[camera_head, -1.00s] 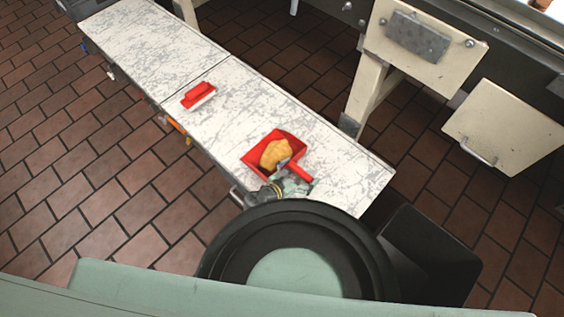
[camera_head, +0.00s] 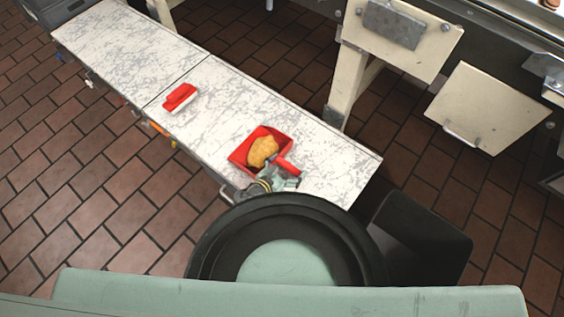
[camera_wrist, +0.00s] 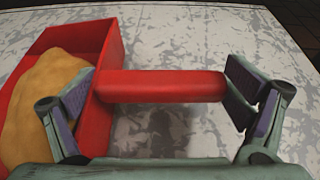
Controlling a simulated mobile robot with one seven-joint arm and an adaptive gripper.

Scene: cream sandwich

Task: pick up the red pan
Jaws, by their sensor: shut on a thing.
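The red pan (camera_head: 238,157) is a square, shallow dish with a short red handle (camera_head: 289,168). It is at the near end of the pale, worn table, with a yellow-brown lump (camera_head: 262,151) in it. My gripper (camera_head: 281,172) is at the handle. In the wrist view, the handle (camera_wrist: 160,86) runs lengthwise between my two fingers. The left finger is against the pan's wall beside the lump (camera_wrist: 38,105), and the right finger is at the handle's free end. A shadow lies under the handle. I cannot tell whether the pan's base touches the table.
The table's front edge carries small coloured items (camera_head: 157,128). A cream cabinet with open panels (camera_head: 490,108) stands to the right. Brown tiled floor is clear on the left.

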